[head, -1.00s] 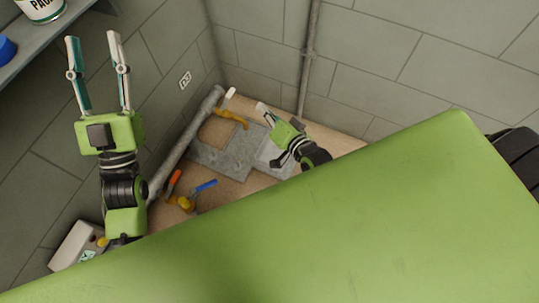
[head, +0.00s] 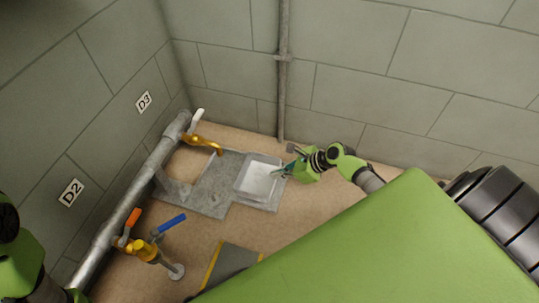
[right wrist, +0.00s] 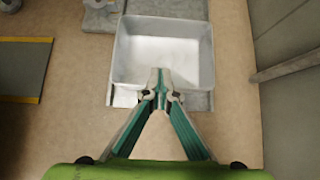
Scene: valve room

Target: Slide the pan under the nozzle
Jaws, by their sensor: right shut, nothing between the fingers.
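The pan (head: 258,174), a shallow square light-grey tray, sits on the right part of a grey slab on the floor. It looks empty and also shows in the right wrist view (right wrist: 163,48). The brass nozzle (head: 204,144) with a white lever sticks out from the wall pipe, left of and beyond the pan. My right gripper (head: 281,172) is shut and empty at the pan's right side. In the right wrist view its closed fingertips (right wrist: 161,76) overlap the pan's near rim; I cannot tell whether they touch it. My left gripper's fingers are out of view.
The grey slab (head: 206,190) stretches left from the pan toward the nozzle and its surface there looks clear. A thick pipe (head: 135,195) runs along the left wall. Orange and blue valve handles (head: 172,224) stand nearer. A yellow-edged dark mat (head: 232,262) lies in front.

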